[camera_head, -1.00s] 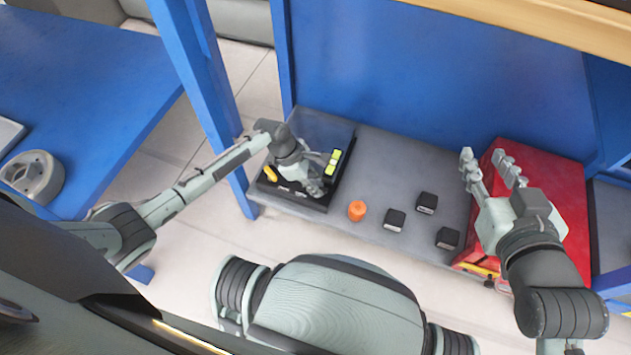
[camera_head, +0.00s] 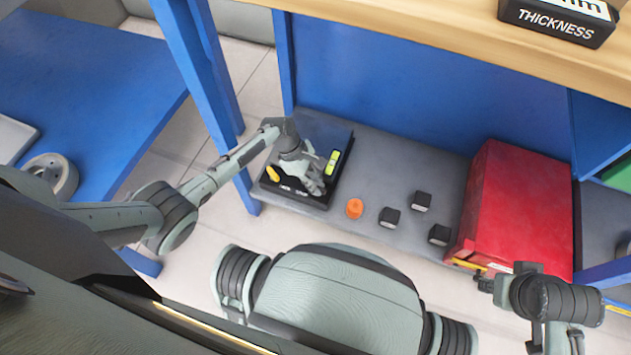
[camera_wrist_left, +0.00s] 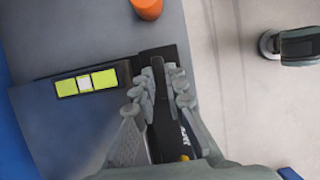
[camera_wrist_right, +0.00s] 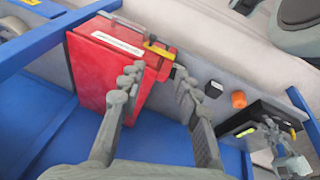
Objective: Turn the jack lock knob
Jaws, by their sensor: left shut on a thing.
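A black device (camera_head: 335,135) stands at the left end of the grey shelf, with a yellow-green level strip (camera_head: 333,162) and a yellow knob (camera_head: 272,174) on it. It also shows in the right wrist view (camera_wrist_right: 262,110). My left gripper (camera_head: 318,187) is down at the device's front edge. In the left wrist view its fingers (camera_wrist_left: 160,80) are close together around a narrow dark part beside the level strip (camera_wrist_left: 86,83); the fingers hide most of that part. I cannot tell which part is the lock knob. My right gripper (camera_wrist_right: 158,78) is open and empty, near the red box.
An orange cylinder (camera_head: 355,208) and three small black blocks (camera_head: 389,217) sit on the grey shelf (camera_head: 390,165). A red box (camera_head: 520,210) fills the right end. A wooden worktop (camera_head: 430,40) lies above, and blue posts (camera_head: 205,85) frame the shelf.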

